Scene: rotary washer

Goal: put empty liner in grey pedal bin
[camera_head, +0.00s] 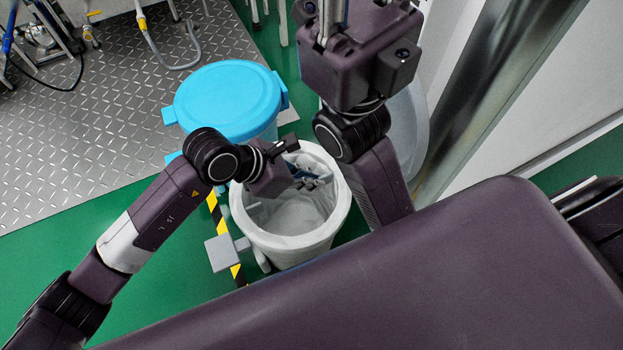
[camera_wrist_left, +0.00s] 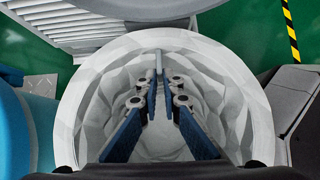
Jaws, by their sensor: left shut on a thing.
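The grey pedal bin (camera_head: 292,249) stands open on the green floor. The pale liner (camera_head: 295,212) sits inside it, its edge folded over the rim, and looks empty. My left gripper (camera_head: 308,183) reaches down into the bin mouth. In the left wrist view my left gripper (camera_wrist_left: 159,88) has its fingers inside the liner (camera_wrist_left: 225,75), closed on a thin fold of it near the far wall. The liner rings the fingers with crumpled walls. The bin's lower inside is hidden by the liner. My right arm rises beyond the bin, its fingertips out of sight.
A blue-lidded bin (camera_head: 227,97) stands just behind and left of the pedal bin. A pale container (camera_head: 407,127) is partly hidden behind my right arm. A grey pedal plate (camera_head: 220,252) and yellow-black floor tape (camera_head: 238,273) lie to the left. Metal flooring (camera_head: 95,130) extends beyond.

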